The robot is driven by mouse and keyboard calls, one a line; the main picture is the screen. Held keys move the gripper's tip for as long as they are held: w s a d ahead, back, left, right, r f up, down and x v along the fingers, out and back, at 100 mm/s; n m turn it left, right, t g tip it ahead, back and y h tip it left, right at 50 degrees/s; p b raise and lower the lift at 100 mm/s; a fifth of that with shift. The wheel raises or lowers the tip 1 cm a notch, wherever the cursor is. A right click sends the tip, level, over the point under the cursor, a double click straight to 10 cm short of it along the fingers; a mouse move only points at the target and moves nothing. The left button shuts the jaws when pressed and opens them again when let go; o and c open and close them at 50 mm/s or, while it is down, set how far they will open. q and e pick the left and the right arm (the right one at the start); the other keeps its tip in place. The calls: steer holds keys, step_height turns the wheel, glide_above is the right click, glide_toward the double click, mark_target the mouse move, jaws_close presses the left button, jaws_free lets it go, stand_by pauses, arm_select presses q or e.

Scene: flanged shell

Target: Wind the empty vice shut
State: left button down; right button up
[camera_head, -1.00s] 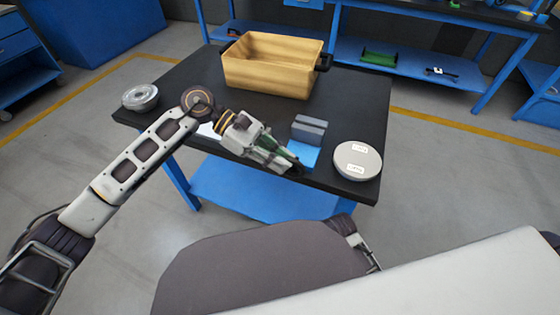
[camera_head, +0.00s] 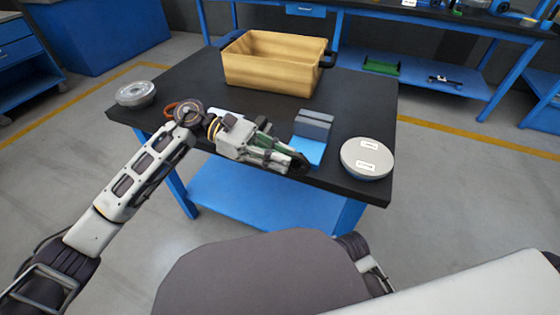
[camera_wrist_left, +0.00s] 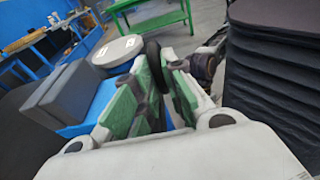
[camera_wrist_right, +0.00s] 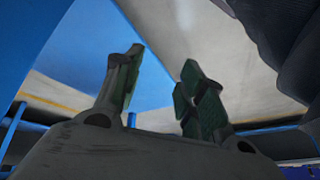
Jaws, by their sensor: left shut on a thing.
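The vice has a blue base (camera_head: 308,152) and two grey jaw blocks (camera_head: 313,124), and stands at the table's front edge. The blocks look close together with nothing between them; any narrow gap is hard to judge. They also show at the left of the left wrist view (camera_wrist_left: 72,92). My left gripper (camera_head: 297,160) is at the vice's front end. In the left wrist view its green-padded fingers are shut on a dark round handle (camera_wrist_left: 154,64). My right gripper (camera_wrist_right: 158,88) has its fingers apart and is empty in the right wrist view; I cannot make it out in the head view.
A wooden box (camera_head: 272,68) with dark handles stands at the back of the black table. A round grey lid with labels (camera_head: 367,155) lies right of the vice. A metal flanged part (camera_head: 136,93) sits at the left corner. An orange ring lies behind my left wrist.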

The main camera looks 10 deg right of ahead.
arm_select(q)
steer(key=shift+f+h+b, duration=0.3)
steer(key=shift+b, duration=0.2)
arm_select(e)
steer(key=shift+w+a+f+t, duration=0.1)
steer(key=shift+a+f+t, duration=0.1)
steer(key=shift+f, duration=0.55)
steer(key=shift+w+a+f+t, duration=0.1)
steer(key=shift+a+f, duration=0.05)
steer(key=shift+f, duration=0.55)
arm_select(q)
steer(key=c, duration=1.5)
jaws_free()
steer(key=shift+r, duration=0.1)
arm_select(e)
steer(key=shift+s, duration=0.1)
arm_select(q)
steer(key=shift+a+r, duration=0.1)
steer(key=shift+f+v, duration=0.1)
steer(key=shift+v, duration=2.85)
steer(key=shift+f+v, duration=0.15)
steer(key=shift+v, duration=2.85)
steer(key=shift+w, duration=0.15)
